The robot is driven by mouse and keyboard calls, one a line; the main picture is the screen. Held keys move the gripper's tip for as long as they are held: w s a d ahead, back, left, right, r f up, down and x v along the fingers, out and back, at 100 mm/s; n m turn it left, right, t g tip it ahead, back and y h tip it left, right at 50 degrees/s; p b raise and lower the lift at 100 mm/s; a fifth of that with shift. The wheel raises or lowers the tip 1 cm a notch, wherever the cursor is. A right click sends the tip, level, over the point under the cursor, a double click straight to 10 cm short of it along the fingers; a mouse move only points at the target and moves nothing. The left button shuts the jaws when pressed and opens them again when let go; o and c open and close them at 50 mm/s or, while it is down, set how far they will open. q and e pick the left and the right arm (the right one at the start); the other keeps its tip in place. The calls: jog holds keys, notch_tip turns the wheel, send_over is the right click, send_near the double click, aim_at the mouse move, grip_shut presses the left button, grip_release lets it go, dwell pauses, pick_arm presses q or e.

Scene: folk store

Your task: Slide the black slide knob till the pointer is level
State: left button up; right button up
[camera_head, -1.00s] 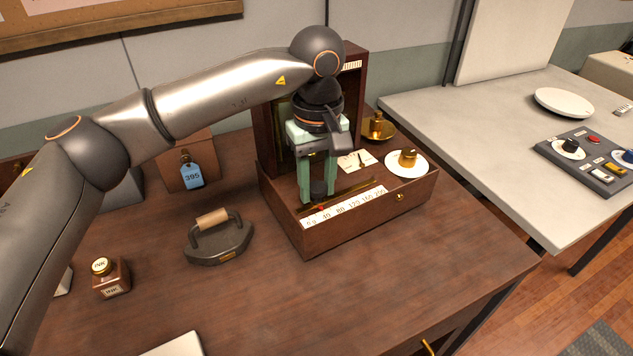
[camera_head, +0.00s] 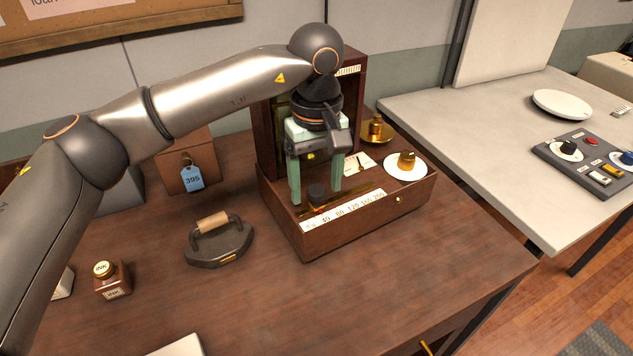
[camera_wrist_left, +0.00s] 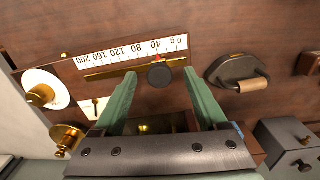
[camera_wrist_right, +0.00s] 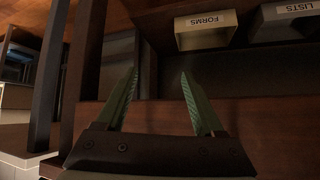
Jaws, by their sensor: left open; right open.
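The black slide knob (camera_head: 316,193) stands on a brass rail in the wooden scale box (camera_head: 345,228). It also shows in the left wrist view (camera_wrist_left: 159,76), with a red mark beside it near the 40 on the white number strip (camera_wrist_left: 130,51). My left gripper (camera_head: 315,197) is open, with one green finger on each side of the knob and a gap to both. A white card with a small dark pointer (camera_head: 358,161) lies behind the rail; its exact tilt is too small to tell. My right gripper (camera_wrist_right: 158,73) is open and empty.
An iron-like weight (camera_head: 219,243) and an ink bottle (camera_head: 112,280) stand to the left.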

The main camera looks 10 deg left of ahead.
pick_arm(q)
jog(key=shift+r+p, duration=1.95)
jog(key=shift+r, duration=1.05)
jog(key=shift+f, duration=0.1)
